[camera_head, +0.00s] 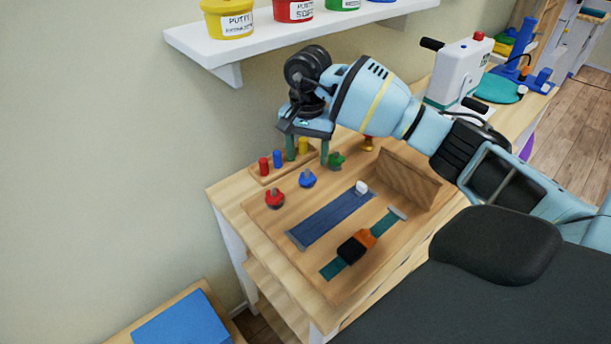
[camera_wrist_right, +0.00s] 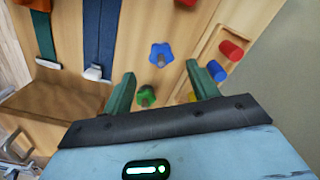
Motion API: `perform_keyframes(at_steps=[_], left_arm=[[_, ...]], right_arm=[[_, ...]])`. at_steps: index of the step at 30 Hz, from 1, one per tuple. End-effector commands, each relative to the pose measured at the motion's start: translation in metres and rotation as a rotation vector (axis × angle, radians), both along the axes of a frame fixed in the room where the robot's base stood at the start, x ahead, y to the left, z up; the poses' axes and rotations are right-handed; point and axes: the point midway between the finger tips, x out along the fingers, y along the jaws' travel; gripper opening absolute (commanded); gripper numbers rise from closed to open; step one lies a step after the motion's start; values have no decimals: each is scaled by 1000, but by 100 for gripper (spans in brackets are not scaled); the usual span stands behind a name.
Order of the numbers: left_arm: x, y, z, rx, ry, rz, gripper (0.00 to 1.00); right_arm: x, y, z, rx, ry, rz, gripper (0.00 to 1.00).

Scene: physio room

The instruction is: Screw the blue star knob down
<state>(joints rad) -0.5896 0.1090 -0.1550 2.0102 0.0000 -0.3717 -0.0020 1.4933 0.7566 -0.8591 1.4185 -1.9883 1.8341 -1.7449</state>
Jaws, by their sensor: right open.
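The blue star knob (camera_head: 307,178) stands on the wooden board, between a red knob (camera_head: 275,198) and a green knob (camera_head: 336,160). In the right wrist view the blue star knob (camera_wrist_right: 160,54) shows from above, just beyond the fingertips. My right gripper (camera_head: 307,158) points down with its two green fingers spread and nothing held. In the right wrist view the gap of this gripper (camera_wrist_right: 161,75) lies close to the blue knob, and the green knob (camera_wrist_right: 146,96) shows nearer the palm. Whether the blue knob is fully seated cannot be told. My left gripper is not in view.
A peg rack (camera_head: 258,174) with coloured pegs stands behind the knobs. A blue strap (camera_head: 330,218) and a teal strap with a buckle (camera_head: 386,222) lie on the board, with an upright wooden panel (camera_head: 408,180) at right. A white shelf (camera_head: 270,42) with putty tubs hangs above.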

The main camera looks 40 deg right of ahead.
Motion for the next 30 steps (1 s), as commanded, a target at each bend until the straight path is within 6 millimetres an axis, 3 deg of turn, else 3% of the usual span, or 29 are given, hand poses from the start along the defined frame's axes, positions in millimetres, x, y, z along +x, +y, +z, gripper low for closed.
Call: perform_keyframes(at_steps=[6,14,30], left_arm=[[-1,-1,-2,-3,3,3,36],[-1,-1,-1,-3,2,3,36],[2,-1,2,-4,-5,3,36]], right_arm=[[1,0,2,-7,4,124,59],[0,0,-2,-6,6,132,59],[0,0,-68,-7,6,130,59]])
